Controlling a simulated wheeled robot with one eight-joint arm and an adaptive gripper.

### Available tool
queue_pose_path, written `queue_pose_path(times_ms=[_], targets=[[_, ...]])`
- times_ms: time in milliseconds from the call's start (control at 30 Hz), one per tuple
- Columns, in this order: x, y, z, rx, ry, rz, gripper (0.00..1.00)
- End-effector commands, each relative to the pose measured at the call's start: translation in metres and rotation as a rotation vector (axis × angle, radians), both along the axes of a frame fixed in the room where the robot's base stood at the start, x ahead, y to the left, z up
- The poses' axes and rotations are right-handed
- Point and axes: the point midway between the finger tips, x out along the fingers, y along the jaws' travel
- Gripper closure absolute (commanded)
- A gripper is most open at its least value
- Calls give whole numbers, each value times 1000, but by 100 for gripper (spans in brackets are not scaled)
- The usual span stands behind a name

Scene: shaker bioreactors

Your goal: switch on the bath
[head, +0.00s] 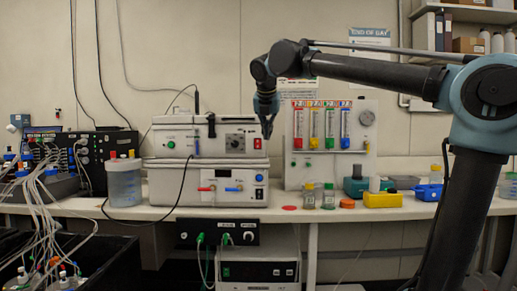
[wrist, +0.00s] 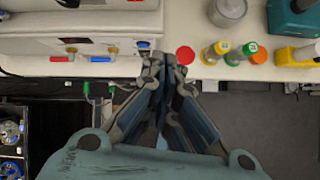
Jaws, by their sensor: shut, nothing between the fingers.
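Two white box units stand stacked on the bench; I take them as the bath, but cannot tell which one is meant. The upper unit (head: 186,150) has a green button, a dark dial (head: 236,143) and a red switch (head: 257,143). My gripper (head: 267,134) is shut and empty, pointing down, in front of the upper unit's right side. In the wrist view its fingertips (wrist: 165,66) appear near the bench's front edge.
A flowmeter panel (head: 297,170) stands right of the units. Small bottles (head: 328,197), a red disc (head: 289,208) and a yellow block (head: 382,200) are on the bench. A jar (head: 124,184) and tangled tubing stand left. A dark control box (head: 217,235) hangs under the bench.

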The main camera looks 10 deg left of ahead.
Motion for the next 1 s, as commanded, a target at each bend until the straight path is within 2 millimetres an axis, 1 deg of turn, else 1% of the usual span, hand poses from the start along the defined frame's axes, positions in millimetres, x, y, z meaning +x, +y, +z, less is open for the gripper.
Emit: queue_pose_path(times_ms=[33, 100, 200, 567, 667, 767, 1000], targets=[[-3, 14, 8, -25, -15, 55, 100], [-6, 27, 15, -53, -31, 114, 100], [-9, 36, 21, -76, -45, 160, 100], [-8, 37, 22, -83, -49, 172, 100], [-6, 38, 20, -83, -49, 169, 100], [0, 39, 12, -82, -48, 169, 100], [23, 44, -18, -82, -48, 167, 100]])
